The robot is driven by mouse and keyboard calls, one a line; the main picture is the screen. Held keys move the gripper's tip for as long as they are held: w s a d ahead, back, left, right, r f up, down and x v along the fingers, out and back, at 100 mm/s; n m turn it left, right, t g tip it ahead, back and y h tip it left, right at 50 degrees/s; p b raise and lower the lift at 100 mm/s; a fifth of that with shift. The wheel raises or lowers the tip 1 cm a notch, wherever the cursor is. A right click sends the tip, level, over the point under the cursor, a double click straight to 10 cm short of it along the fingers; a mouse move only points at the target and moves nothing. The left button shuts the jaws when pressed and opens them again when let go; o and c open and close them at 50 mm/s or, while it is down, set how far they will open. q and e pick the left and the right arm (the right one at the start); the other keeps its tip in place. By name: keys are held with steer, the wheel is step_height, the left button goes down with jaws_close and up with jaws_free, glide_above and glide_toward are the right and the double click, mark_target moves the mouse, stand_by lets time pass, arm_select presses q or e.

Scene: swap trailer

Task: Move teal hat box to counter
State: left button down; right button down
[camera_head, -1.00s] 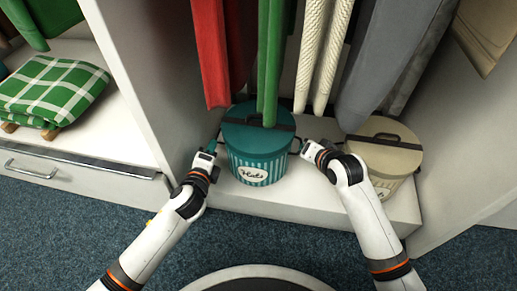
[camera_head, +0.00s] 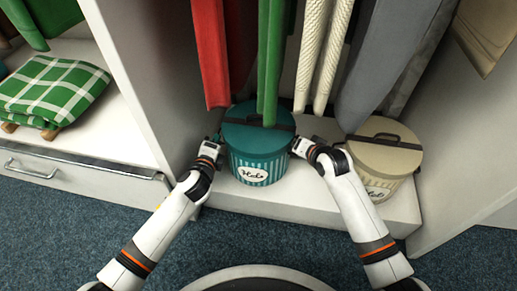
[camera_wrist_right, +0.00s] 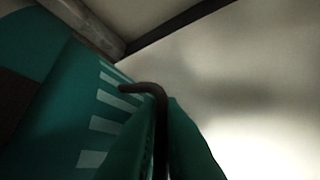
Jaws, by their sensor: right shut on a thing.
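The teal hat box (camera_head: 262,160), round with pale stripes and a "Hats" label, stands upright on the white closet floor. Its lid is partly hidden by hanging clothes. My left gripper (camera_head: 213,146) is at the box's left side, by its handle; its jaws are too small to judge. My right gripper (camera_head: 297,146) is at the right side, shut on the dark side handle. In the right wrist view the curved handle (camera_wrist_right: 145,90) passes between the fingers (camera_wrist_right: 162,140), with the striped teal wall (camera_wrist_right: 75,110) to the left. The counter cannot be identified for certain.
A cream hat box (camera_head: 385,158) stands close right of the teal one. Red (camera_head: 209,55), green, white and grey clothes hang above. At left, a green checked cloth (camera_head: 52,90) lies on a white surface (camera_head: 95,130) above a drawer, behind a partition (camera_head: 135,70). Blue carpet lies in front.

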step_height(320, 180, up, 5)
steer(key=p, duration=0.5)
steer(key=shift+r, duration=0.1)
stand_by(0.7)
